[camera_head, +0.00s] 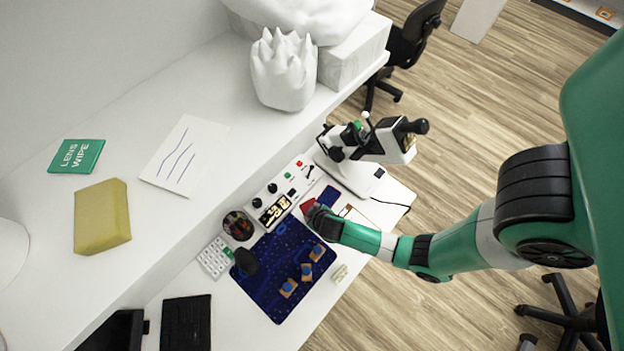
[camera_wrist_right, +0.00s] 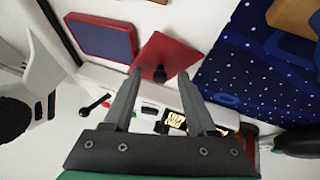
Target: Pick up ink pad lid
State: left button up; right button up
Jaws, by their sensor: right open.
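The ink pad lid is a flat red square (camera_wrist_right: 168,50) with a small black knob (camera_wrist_right: 160,75), lying on the white desk in the right wrist view. Part of the red lid (camera_head: 306,205) also shows in the head view, beside my gripper. The ink pad (camera_wrist_right: 100,37), blue with a red edge, lies to its left; it shows in the head view (camera_head: 329,195) as well. My right gripper (camera_wrist_right: 159,73) is open and empty. In the wrist view the knob appears between its fingertips; I cannot tell the height gap. My left gripper is out of view.
A dark blue speckled mat (camera_head: 262,280) with several wooden stamps lies near the lid. A white control box (camera_head: 296,180) and a microscope (camera_head: 345,172) stand behind.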

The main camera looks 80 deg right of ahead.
jog(key=shift+w+d+f, duration=0.1)
jog(key=shift+w+f, duration=0.05)
jog(key=shift+w, duration=0.05)
grip_shut()
dwell(0.4)
jog(key=shift+r+p, duration=0.4)
notch_tip(320, 180, up, 3)
jog(key=shift+f+p, duration=0.2)
jog(key=shift+p, duration=0.7)
jog(key=s+a+r+p, duration=0.1)
jog(key=s+r+p, duration=0.2)
jog(key=s, duration=0.4)
jog(key=s+r+p, duration=0.3)
jog(key=s+r, duration=0.3)
jog(key=s, duration=0.1)
jog(key=shift+a+r, duration=0.3)
jog(key=shift+a, duration=0.1)
